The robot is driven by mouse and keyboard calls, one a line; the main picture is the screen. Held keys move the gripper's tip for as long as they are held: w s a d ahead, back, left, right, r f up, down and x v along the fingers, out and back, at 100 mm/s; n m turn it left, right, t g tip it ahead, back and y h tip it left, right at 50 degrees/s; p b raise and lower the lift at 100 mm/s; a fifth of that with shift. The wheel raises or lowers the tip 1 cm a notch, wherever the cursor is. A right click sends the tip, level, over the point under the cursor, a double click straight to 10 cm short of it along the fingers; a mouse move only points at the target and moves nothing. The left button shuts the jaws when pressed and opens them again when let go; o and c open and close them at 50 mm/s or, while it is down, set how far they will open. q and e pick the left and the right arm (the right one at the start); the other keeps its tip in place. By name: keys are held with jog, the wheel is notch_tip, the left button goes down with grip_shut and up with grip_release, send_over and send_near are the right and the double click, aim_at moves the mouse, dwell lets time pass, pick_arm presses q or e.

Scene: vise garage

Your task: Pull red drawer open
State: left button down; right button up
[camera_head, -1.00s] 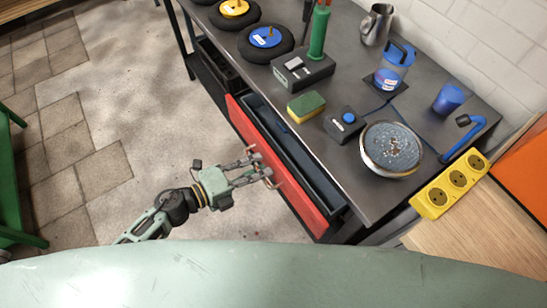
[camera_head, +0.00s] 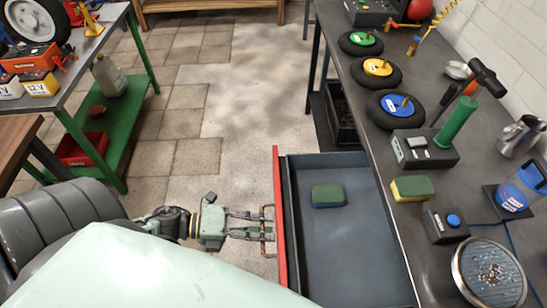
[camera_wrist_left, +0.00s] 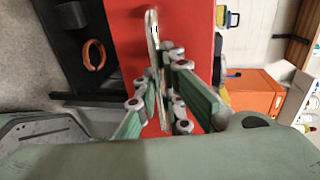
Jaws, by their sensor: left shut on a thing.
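The red drawer (camera_head: 279,205) stands well out from under the grey workbench (camera_head: 440,130). Its grey inside shows, with a green and blue sponge (camera_head: 327,196) lying in it. In the left wrist view the fingers (camera_wrist_left: 165,85) close around the handle bar (camera_wrist_left: 152,45) in front of the red drawer front (camera_wrist_left: 195,20). My right gripper is not in view.
On the workbench stand a yellow-green sponge (camera_head: 411,189), a black box with a blue button (camera_head: 446,224), a round metal dish (camera_head: 489,273) and several wheels. A green shelf unit (camera_head: 135,95) is at the left. The tiled floor (camera_head: 220,110) between is clear.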

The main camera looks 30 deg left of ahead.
pick_arm(q)
jog(key=shift+a, duration=0.1)
jog(key=c, duration=2.1)
grip_release()
jog(key=shift+s, duration=0.1)
jog(key=v, duration=1.2)
jog(key=shift+f, duration=0.1)
